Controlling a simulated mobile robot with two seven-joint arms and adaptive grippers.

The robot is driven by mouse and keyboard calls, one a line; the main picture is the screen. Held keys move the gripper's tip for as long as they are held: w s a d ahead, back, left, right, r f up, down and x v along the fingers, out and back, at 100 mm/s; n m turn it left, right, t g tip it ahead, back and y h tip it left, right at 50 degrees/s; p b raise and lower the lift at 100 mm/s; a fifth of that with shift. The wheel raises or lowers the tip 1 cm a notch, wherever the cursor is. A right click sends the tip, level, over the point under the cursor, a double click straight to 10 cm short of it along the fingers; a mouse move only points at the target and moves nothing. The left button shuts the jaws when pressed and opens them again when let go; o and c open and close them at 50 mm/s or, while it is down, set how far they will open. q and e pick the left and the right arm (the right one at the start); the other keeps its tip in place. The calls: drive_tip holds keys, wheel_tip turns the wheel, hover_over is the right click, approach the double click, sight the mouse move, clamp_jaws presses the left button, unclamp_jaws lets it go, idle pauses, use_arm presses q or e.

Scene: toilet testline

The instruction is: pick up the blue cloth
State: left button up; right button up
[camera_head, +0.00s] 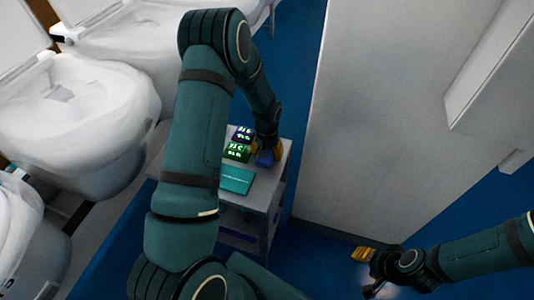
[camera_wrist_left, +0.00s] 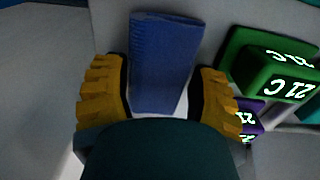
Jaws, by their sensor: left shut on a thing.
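The blue cloth (camera_wrist_left: 165,50) is a folded, upright-looking blue piece between the two yellow fingers of my left gripper (camera_wrist_left: 160,98) in the left wrist view. The left gripper is shut on it. In the head view the cloth (camera_head: 264,158) shows as a small blue patch beside a yellow finger, at the right side of a small table. I cannot tell whether it still touches the tabletop. My right gripper (camera_head: 366,273) is open and empty, low over the blue floor at the lower right.
The table (camera_head: 279,180) also holds a teal flat item (camera_head: 236,180), a green display block (camera_head: 237,152) and a purple display block (camera_head: 243,134). White toilets (camera_head: 75,120) stand at the left. A tall pale panel (camera_head: 385,130) stands right of the table.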

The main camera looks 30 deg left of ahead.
use_arm(q)
drive_tip(key=shift+r, duration=0.1)
wheel_tip(320, 180, up, 10)
drive_tip(key=shift+f+p, duration=0.1)
drive_tip(key=shift+p, duration=0.45)
